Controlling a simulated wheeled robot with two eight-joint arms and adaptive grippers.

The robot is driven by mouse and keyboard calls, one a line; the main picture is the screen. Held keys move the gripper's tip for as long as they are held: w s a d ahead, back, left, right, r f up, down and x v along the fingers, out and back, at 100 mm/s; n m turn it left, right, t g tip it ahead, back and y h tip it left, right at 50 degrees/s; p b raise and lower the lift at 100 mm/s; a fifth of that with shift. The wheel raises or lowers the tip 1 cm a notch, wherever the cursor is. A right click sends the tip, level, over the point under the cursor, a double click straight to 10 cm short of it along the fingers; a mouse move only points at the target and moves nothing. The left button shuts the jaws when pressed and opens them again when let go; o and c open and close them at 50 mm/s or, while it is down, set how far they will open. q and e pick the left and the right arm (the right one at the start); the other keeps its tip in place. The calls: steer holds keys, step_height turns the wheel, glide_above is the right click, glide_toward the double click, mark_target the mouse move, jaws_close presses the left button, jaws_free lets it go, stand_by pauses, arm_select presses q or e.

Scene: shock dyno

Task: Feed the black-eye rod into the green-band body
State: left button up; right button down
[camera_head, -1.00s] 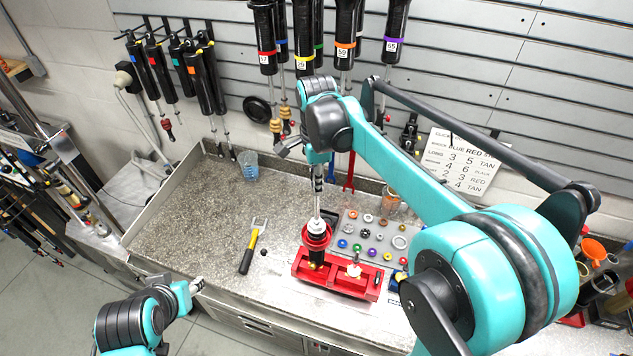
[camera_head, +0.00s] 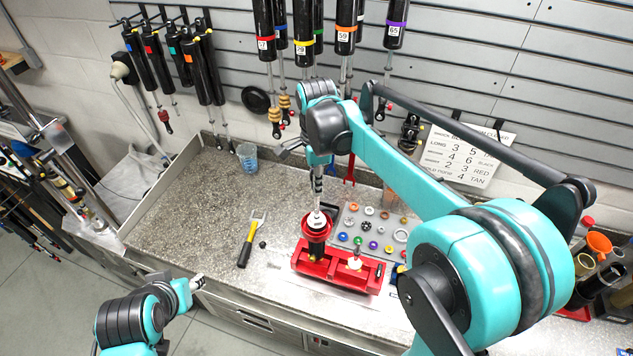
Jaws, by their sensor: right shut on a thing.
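My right gripper (camera_head: 318,158) is shut on the upper end of a slim upright rod (camera_head: 318,188), above the red vise. The rod's eye is hidden in the gripper. The rod's lower end, with a white part (camera_head: 316,218), is at the mouth of a red cup (camera_head: 317,230) on a dark upright body (camera_head: 316,250). I cannot tell how deep it sits. The body stands in the left part of the red vise (camera_head: 335,272); no green band is clearly visible. My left gripper (camera_head: 196,283) is at the bench's front edge, apart from everything; its jaws are too small to read.
A blue cup (camera_head: 247,157) stands at the back left. Shocks (camera_head: 305,35) hang on the wall. The bench's left half is mostly clear.

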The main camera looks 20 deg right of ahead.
steer(key=shift+f+b, duration=0.3)
steer(key=shift+f, duration=0.25)
steer(key=c, duration=1.5)
jaws_free()
step_height(320, 180, up, 12)
steer(key=s+d+f+n+t+b, duration=0.1)
steer(key=s+f+n+b, duration=0.4)
steer(key=f+b, duration=0.5)
steer(key=s+d+f+n+t+b, duration=0.1)
steer(key=s+f+n+t+b, duration=0.2)
steer(key=s+f+n+b, duration=0.3)
steer(key=s+f+n+t+b, duration=0.3)
steer(key=f+b, duration=1.2)
steer(key=f, duration=1.5)
steer(key=shift+s+d+n, duration=0.2)
steer(key=shift+s+n, duration=0.55)
steer(key=shift+n, duration=0.45)
steer(key=shift+s+d+n, duration=0.2)
steer(key=shift+s+n, duration=0.55)
steer(key=shift+n, duration=0.45)
